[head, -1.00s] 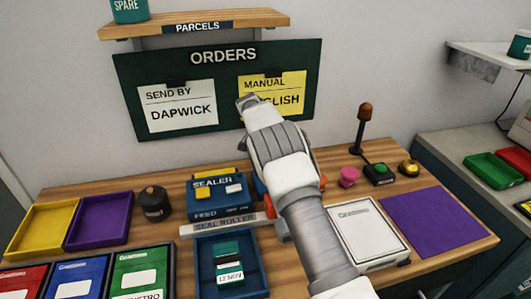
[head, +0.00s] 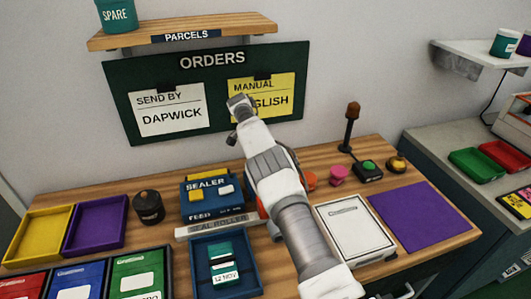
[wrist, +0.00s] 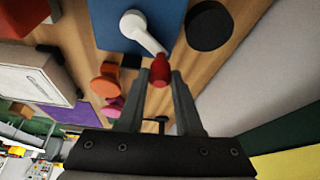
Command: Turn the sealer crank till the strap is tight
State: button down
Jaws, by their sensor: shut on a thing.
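The blue sealer (head: 192,209) stands on the wooden bench, marked SEALER and FEED. In the wrist view its blue side (wrist: 172,18) carries the white crank arm (wrist: 148,38), which ends in a red knob (wrist: 160,72). My gripper (wrist: 158,80) is shut on that knob, with one finger on each side. In the head view my arm hides the gripper and crank. A teal parcel (head: 220,250) with a label reading 12 NOV lies in the blue tray (head: 203,287) before the grey seal roller (head: 195,232). I cannot tell how tight the strap is.
A dark round pot (head: 149,208) stands left of the sealer. A white box (head: 352,227) and purple mat (head: 425,218) lie at front right.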

jog(key=shift+s+d+f+m+p, duration=0.15)
jog(key=shift+s+d+m+p, duration=0.1)
jog(key=shift+m+p, duration=0.15)
dwell(0.8)
jog(key=c, duration=0.6)
grip_release()
jog(key=shift+w, duration=0.1)
